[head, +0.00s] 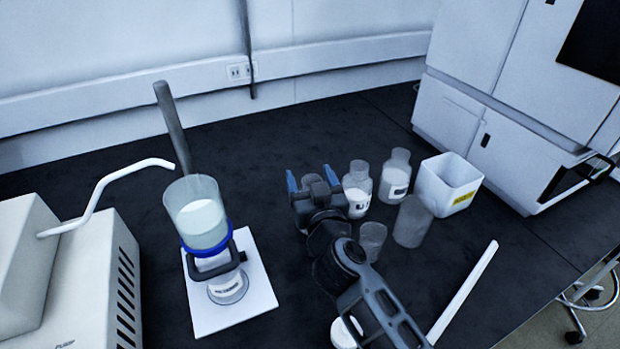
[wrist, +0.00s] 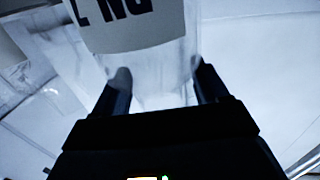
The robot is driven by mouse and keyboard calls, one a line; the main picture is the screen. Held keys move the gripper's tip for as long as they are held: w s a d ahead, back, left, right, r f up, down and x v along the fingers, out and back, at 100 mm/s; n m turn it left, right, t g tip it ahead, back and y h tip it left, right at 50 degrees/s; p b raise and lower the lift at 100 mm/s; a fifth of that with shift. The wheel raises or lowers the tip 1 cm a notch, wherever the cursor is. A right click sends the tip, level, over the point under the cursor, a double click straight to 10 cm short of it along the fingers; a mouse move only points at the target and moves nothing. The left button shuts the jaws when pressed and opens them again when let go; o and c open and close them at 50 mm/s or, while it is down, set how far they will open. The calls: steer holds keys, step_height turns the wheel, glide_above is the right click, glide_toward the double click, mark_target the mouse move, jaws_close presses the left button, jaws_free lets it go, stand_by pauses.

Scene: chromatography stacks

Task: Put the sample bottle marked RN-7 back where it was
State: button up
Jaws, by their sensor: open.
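My gripper (head: 312,178) is open above the dark bench, its two blue fingertips apart. In the wrist view, a clear bottle with a white label (wrist: 135,28) stands between or just beyond the fingers; only the label letters "L NG" show, and I cannot tell contact. I cannot read RN-7 on any label.
Near the bottles are a frosted beaker (head: 412,222), a smaller glass (head: 372,241) and a white bin (head: 448,184) with a yellow label. Left are a stand with a filled glass vessel (head: 198,213) over a white plate (head: 259,291), and a beige machine (head: 75,260). A large white instrument (head: 505,140) stands right.

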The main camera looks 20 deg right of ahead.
steer(key=shift+r, duration=0.15)
steer(key=s+a, duration=0.2)
steer(key=s, duration=0.9)
steer(key=shift+s+a+p, duration=0.2)
steer(key=shift+s+p, duration=0.2)
stand_by(1.8)
